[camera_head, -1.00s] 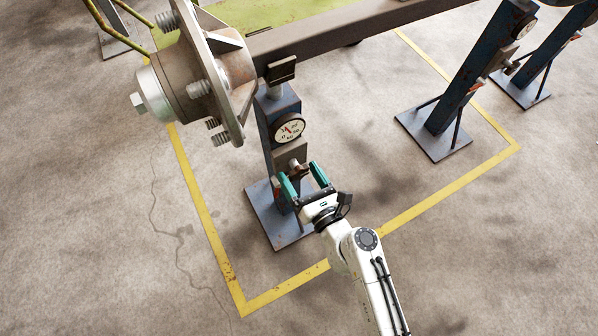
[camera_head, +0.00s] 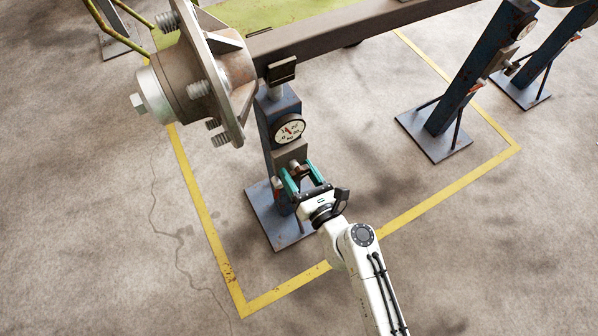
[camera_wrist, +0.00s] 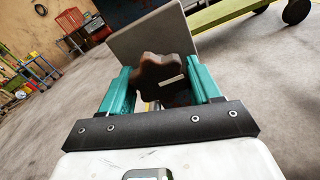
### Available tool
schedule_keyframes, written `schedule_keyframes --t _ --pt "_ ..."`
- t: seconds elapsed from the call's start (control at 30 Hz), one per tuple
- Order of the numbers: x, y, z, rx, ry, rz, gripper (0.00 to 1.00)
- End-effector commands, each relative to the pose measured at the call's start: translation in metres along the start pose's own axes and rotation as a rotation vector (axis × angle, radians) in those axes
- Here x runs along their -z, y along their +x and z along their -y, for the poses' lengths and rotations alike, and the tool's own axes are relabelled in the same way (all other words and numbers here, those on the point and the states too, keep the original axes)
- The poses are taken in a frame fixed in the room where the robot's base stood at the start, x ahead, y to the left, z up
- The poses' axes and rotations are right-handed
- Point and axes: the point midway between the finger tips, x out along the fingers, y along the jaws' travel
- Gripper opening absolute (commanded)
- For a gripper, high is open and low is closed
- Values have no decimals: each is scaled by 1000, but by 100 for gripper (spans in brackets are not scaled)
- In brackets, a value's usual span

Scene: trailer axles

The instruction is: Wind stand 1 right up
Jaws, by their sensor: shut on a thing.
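A blue stand (camera_head: 266,135) stands upright on a square base plate under the grey axle beam (camera_head: 345,30). A round dial (camera_head: 288,129) is on its face, and a dark pad (camera_head: 281,71) at its top is close under the beam; I cannot tell whether they touch. My gripper (camera_head: 294,178), with green fingers, is at the stand's front below the dial. In the wrist view my gripper (camera_wrist: 158,88) is shut on a dark lobed knob (camera_wrist: 160,77), one finger on each side. A grey plate (camera_wrist: 155,35) stands behind the knob. The fingers partly hide the knob in the head view.
A wheel hub with studs (camera_head: 205,80) juts out at the beam's left end, above the stand. Two more blue stands (camera_head: 462,90) are at the right. A yellow floor line (camera_head: 205,215) runs around the near stand. The floor in front is clear.

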Motion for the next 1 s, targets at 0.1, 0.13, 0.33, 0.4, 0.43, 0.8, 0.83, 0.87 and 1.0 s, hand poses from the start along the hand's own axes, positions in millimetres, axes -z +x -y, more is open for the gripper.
schedule_keyframes --t 0.1,0.13,0.33,0.4,0.43,0.8,0.83,0.87,1.0 --pt "0 0 0 0 -3 0 32" --pt "0 0 0 0 -6 0 32" --pt "1 0 1 0 -60 0 32" --pt "1 0 1 1 -95 1 32" --pt "1 0 1 1 -113 1 32" --pt "1 -1 2 1 -433 0 32" --pt "2 -1 2 1 -461 0 32" --pt "2 -1 2 1 -490 0 32" --pt "1 -1 3 0 -623 0 32"
